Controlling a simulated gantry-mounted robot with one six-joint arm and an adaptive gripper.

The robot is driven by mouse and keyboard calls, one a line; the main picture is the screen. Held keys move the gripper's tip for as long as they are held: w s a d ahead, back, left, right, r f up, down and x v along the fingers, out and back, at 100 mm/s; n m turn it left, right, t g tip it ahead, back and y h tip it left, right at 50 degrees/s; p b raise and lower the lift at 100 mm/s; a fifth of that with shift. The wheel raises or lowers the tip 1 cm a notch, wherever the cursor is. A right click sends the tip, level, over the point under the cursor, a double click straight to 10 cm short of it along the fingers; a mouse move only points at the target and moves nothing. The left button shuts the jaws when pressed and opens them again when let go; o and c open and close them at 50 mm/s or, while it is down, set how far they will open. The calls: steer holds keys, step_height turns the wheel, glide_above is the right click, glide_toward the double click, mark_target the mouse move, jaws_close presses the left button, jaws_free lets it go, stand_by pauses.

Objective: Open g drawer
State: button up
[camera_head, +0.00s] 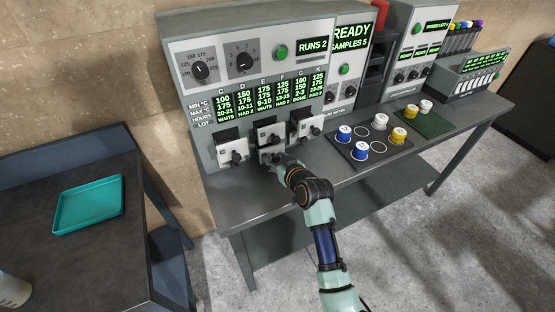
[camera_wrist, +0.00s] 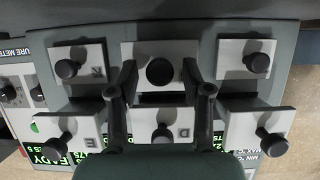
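The g drawer is the lower middle drawer (camera_head: 271,156) of the grey cabinet; its letter is hidden. In the wrist view its white front (camera_wrist: 132,58) with a round black knob (camera_wrist: 160,71) looks larger than its neighbours, with a dark gap along one edge, so it seems to stand forward of them. My gripper (camera_wrist: 160,75) is open. Its two fingers are on either side of the knob, with a visible gap to it on both sides. In the head view my gripper (camera_head: 279,163) is at this drawer and partly hides it.
Other knobbed drawers surround it: the D drawer (camera_wrist: 148,126), the E drawer (camera_wrist: 82,148), the K drawer (camera_wrist: 92,54) and the left drawer (camera_head: 230,143). A dark mat with capped jars (camera_head: 345,133) lies to the right. A teal tray (camera_head: 88,205) lies on the left table.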

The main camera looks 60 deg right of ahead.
steer(key=v, duration=1.2)
steer(key=shift+r, duration=0.1)
